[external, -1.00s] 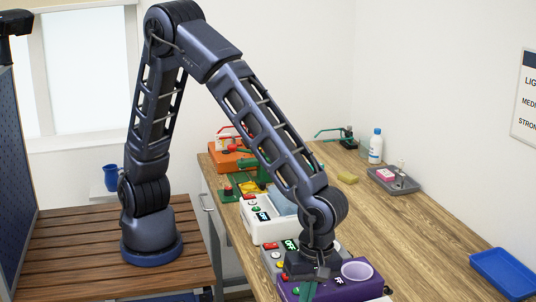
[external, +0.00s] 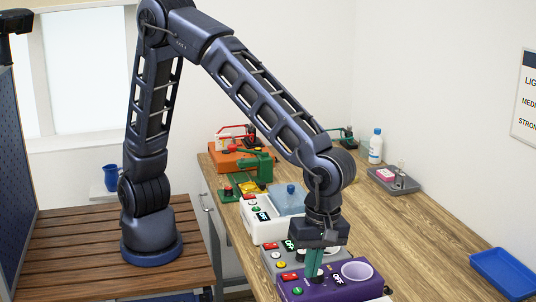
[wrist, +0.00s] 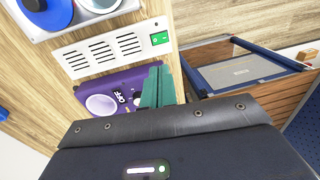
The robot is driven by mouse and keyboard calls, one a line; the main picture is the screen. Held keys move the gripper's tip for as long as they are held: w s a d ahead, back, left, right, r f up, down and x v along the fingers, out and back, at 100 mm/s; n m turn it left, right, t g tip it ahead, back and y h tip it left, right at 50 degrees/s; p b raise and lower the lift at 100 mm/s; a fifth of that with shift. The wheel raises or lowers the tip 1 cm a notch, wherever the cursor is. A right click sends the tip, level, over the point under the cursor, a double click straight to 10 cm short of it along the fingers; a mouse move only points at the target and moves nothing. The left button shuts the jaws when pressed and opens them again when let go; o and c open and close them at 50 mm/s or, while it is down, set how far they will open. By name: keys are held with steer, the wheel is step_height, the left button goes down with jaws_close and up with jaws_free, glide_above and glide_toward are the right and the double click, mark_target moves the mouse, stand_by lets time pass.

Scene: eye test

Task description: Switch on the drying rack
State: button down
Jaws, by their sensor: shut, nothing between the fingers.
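In the wrist view the fingers (wrist: 156,84) overlap the purple box, apart from the green switch in the picture. Whether the fingertips touch the purple box, I cannot tell.
The purple box has a white round dish (external: 357,270), a red button (external: 290,276) and an OFF display (external: 338,280). Behind it stand a grey box (external: 272,262) and a white box (external: 254,227) with buttons. A blue tray (external: 503,272) lies at right. The table's middle right is clear.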

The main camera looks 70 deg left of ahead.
steer(key=shift+s, duration=0.6)
steer(key=f, duration=0.4)
steer(key=s+f, duration=0.1)
steer(key=f, duration=0.9)
steer(key=shift+s, duration=0.4)
steer(key=shift+f, duration=0.15)
steer(key=shift+w, duration=0.1)
steer(key=shift+w+r, duration=0.2)
steer(key=shift+w, duration=0.45)
